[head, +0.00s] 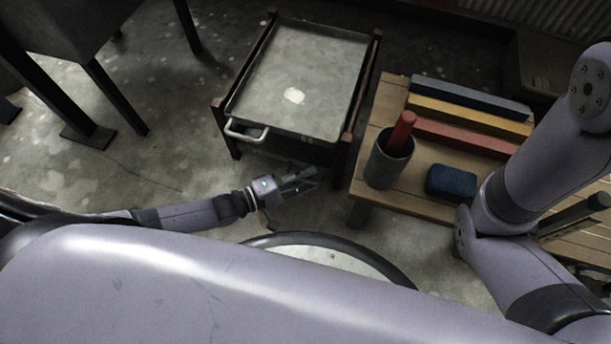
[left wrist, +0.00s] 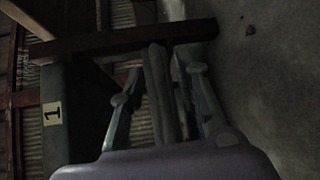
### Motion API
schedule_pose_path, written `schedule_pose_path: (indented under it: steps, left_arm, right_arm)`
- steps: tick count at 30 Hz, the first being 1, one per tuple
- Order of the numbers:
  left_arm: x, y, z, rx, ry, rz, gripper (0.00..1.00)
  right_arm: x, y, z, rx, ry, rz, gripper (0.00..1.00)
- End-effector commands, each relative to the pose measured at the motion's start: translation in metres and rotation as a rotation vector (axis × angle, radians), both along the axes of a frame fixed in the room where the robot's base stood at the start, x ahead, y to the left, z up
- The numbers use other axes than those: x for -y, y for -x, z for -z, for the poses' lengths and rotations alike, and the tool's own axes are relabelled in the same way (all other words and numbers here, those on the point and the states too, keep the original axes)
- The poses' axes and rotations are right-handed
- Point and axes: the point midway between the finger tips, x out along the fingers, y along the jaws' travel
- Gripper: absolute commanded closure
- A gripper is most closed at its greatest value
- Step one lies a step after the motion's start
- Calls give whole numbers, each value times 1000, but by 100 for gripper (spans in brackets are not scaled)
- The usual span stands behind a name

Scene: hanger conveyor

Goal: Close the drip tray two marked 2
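A dark rack (head: 356,92) holds a flat grey metal tray (head: 310,75) on top, with a pale handle (head: 246,131) at its front left. My left gripper (head: 312,180) is low in front of the rack, near its front right post. In the left wrist view, a grey panel (left wrist: 70,145) carries a pale label "1" (left wrist: 52,113), left of my left gripper (left wrist: 165,62). A brown rack post (left wrist: 100,42) crosses beyond its fingers. Slim grey bars show mid-gripper; whether these are finger pads or something held is unclear. No mark "2" is readable. My right gripper is out of view.
A wooden table (head: 408,199) stands right of the rack, with a grey cup (head: 386,167) holding a red cylinder (head: 402,132), a blue block (head: 451,182) and coloured bars (head: 470,115). Dark metal legs (head: 115,97) stand at the left.

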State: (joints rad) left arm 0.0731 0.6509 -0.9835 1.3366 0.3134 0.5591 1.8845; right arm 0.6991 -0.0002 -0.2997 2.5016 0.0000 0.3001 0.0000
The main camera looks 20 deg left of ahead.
Motion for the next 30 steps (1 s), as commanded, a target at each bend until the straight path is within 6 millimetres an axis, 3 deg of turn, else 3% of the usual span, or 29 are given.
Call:
schedule_pose_path:
  steps: [5, 18, 30]
  left_arm:
    - [-10, 9, 0, -2, -2, 0, 70]
    - [-73, 67, -12, -3, -3, 1, 70]
    - [-87, 80, -17, 0, 1, 0, 70]
  right_arm:
    - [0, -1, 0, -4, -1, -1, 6]
    - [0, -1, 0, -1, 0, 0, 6]
    - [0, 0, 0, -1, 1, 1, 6]
